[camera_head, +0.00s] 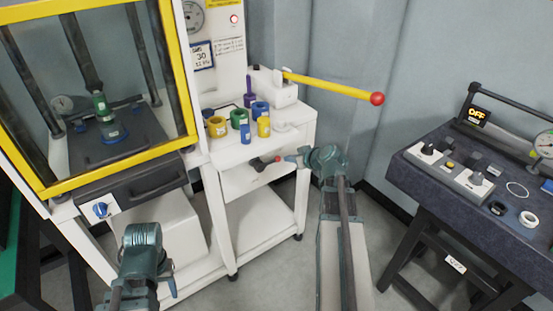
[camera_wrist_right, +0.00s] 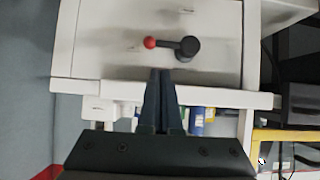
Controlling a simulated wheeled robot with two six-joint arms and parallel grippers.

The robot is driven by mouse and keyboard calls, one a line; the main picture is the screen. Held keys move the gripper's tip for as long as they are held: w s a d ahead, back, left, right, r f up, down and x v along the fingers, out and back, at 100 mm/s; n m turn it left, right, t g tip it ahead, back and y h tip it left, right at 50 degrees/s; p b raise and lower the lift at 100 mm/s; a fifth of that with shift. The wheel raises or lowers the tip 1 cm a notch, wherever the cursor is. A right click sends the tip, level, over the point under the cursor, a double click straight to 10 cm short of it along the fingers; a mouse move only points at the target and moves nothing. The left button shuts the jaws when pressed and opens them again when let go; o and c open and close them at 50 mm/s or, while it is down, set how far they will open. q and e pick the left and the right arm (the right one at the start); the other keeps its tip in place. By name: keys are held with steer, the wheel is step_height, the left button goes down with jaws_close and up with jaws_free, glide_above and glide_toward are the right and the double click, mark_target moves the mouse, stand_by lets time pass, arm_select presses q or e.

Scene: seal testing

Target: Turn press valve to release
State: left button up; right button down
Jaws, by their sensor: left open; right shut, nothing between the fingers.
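The press valve (camera_head: 262,164) is a dark stem with a red-tipped lever on the front of the white stand. In the right wrist view the valve (camera_wrist_right: 188,48) has its arm reaching left to a red ball (camera_wrist_right: 150,42). My right gripper (camera_head: 289,157) is just right of the red tip; in its wrist view the fingers (camera_wrist_right: 163,72) are shut, empty, and point toward the lever. I cannot tell whether they touch it. My left gripper (camera_head: 172,284) is at lower left, away from the valve, its fingers mostly hidden.
A yellow-framed press (camera_head: 187,75) stands at left, with a blue knob (camera_head: 101,209) below. Several coloured rings and cylinders sit on the white stand (camera_head: 285,133), under a yellow lever (camera_head: 335,87). A dark table (camera_head: 425,178) with a control box (camera_head: 455,170) stands at right.

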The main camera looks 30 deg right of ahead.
mark_target(277, 158)
steer(key=shift+w, duration=0.1)
steer(key=b+x, duration=0.5)
steer(key=x, duration=0.4)
steer(key=shift+f, duration=0.15)
steer(key=shift+w+a+f+b, duration=0.1)
steer(key=shift+w+f+b, duration=0.1)
steer(key=shift+w+b, duration=0.15)
steer(key=shift+r, duration=0.1)
